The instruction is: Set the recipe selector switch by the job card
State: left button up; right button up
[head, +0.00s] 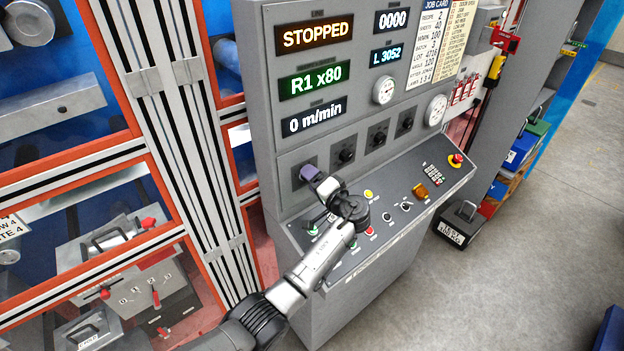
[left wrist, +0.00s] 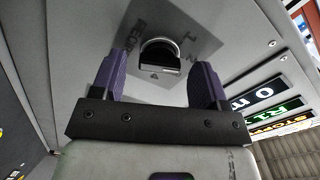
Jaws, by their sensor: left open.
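In the head view my left gripper (head: 310,174) is at the leftmost plate of the switch row and hides that knob. The job card (head: 437,42) is at the panel's upper right; its recipe line seems to read 2. The green display (head: 312,81) reads R1 x80. My right gripper is out of view.
Several similar knobs (head: 379,138) continue to the right along the row. Below is a sloped desk (head: 440,178) with buttons, a keypad and a red emergency stop (head: 455,160). A red-framed machine (head: 150,150) stands close on the left. The floor at right is mostly clear.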

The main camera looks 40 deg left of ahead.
pick_arm(q)
jog(key=b+v, duration=0.2)
jog(key=v, duration=1.1)
jog(key=shift+d, duration=0.2)
jog(key=shift+s, duration=0.1)
